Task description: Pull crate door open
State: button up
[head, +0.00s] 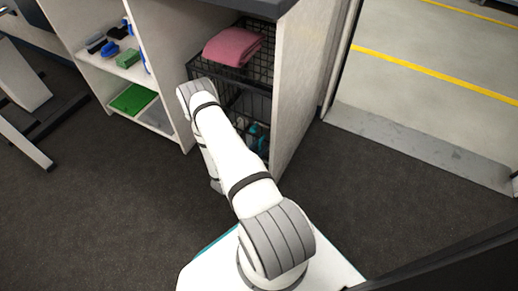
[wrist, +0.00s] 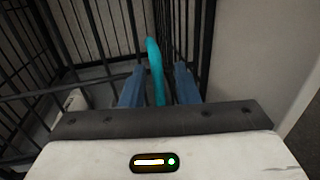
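The black wire crate (head: 256,104) stands in the right bay of the cabinet, partly hidden behind my arm. Its dark bars (wrist: 102,73) fill the left and top of the wrist view. A curved teal piece, apparently the door handle (wrist: 154,62), stands upright between the fingers of my gripper (wrist: 160,67). The blue fingers are apart, one on each side of it, with a visible gap. I cannot tell how deep the teal piece sits between them. My gripper is hidden in the head view. Whether the door is shut is not clear.
A folded pink towel (head: 232,46) lies on top of the crate. Left shelves hold brushes, a green box (head: 128,58) and a green mat (head: 133,98). The cabinet's side panel (wrist: 262,50) is close on the right. Dark floor (head: 375,190) is clear to the right.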

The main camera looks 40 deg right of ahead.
jog(key=shift+d, duration=0.4)
jog(key=shift+c, duration=0.2)
grip_shut()
